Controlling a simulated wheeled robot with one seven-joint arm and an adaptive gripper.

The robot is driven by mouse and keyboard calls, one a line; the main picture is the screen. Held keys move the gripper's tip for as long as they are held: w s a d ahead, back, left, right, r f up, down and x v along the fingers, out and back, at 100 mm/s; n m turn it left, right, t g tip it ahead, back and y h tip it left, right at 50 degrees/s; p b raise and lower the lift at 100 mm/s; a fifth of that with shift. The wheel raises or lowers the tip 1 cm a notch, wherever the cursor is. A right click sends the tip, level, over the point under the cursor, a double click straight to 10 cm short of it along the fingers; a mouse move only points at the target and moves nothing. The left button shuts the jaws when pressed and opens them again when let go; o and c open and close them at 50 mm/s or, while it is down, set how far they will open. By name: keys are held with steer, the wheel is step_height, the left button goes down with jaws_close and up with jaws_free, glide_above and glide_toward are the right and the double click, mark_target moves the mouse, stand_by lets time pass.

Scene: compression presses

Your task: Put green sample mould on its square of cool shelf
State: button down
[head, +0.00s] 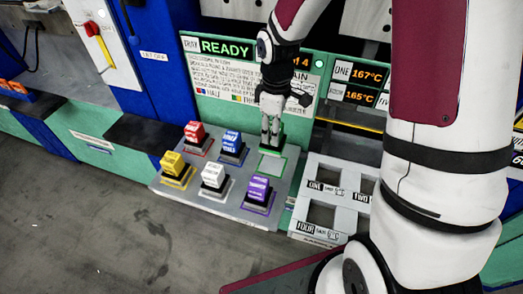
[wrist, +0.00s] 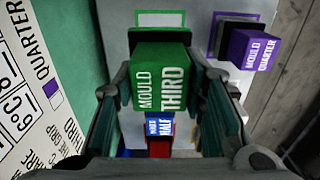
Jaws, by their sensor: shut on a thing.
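My gripper (head: 270,138) points down over the back right of the grey cool shelf (head: 228,197). It is shut on the green sample mould (wrist: 162,82), labelled "MOULD THIRD", with one finger on each side. In the head view my fingers largely hide the mould. The green-outlined square (head: 272,164) on the shelf is empty and lies just below my gripper in the picture. A green outline also shows beyond the mould in the wrist view (wrist: 162,17). The mould appears held above the shelf; the exact gap cannot be told.
Red (head: 195,134), blue (head: 231,143), yellow (head: 173,165), white (head: 213,177) and purple (head: 257,190) moulds stand on the shelf. A green "READY" panel (head: 226,48) rises behind. A grey rack with numbered openings (head: 320,214) stands to the right.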

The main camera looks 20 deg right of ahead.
mark_target(273, 149)
steer(key=shift+f, duration=3.8)
steer(key=shift+f, duration=0.15)
steer(key=c, duration=1)
jaws_free()
